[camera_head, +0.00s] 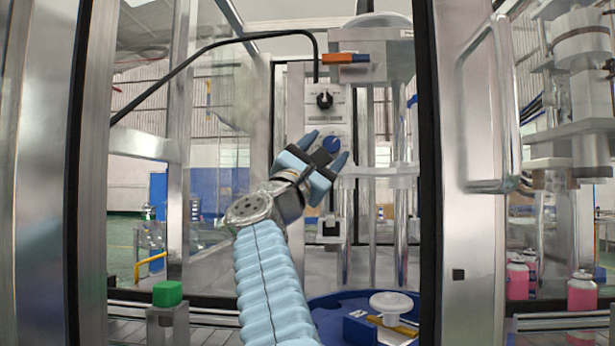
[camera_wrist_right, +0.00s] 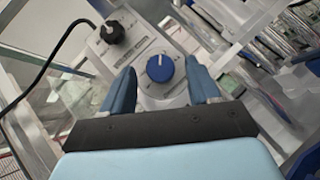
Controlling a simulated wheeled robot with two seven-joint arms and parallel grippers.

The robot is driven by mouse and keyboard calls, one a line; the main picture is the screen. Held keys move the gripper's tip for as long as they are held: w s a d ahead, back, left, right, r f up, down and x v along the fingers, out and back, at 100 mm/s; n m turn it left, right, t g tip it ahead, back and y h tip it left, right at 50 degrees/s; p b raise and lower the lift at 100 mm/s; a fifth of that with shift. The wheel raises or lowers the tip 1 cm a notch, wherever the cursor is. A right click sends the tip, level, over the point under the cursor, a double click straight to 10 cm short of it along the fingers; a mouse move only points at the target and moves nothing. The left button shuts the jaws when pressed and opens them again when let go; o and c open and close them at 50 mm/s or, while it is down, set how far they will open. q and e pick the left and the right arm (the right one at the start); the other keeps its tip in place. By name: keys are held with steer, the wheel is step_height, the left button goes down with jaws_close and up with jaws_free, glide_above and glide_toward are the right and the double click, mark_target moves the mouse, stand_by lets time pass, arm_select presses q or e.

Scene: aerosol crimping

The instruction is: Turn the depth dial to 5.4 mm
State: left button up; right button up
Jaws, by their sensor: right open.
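The blue depth dial (camera_head: 332,145) is a round knob with a pale pointer mark on the white control panel (camera_head: 312,110). In the right wrist view the dial (camera_wrist_right: 160,68) sits between and beyond my fingers, its white mark pointing up. My right gripper (camera_head: 329,147) is open in front of the dial, and its blue fingertips (camera_wrist_right: 160,92) stand to either side with gaps. No contact shows. The scale print around the dial is too small to read. My left gripper is not in view.
A black knob (camera_head: 324,99) sits above the dial, with a black cable beside the panel. A green button (camera_head: 167,293) is at lower left. A blue turntable (camera_head: 335,325) lies below. Metal door frames (camera_head: 462,170) bound the opening on both sides.

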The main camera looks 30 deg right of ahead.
steer(key=b+v, duration=0.4)
steer(key=v, duration=0.8)
steer(key=shift+b, duration=0.3)
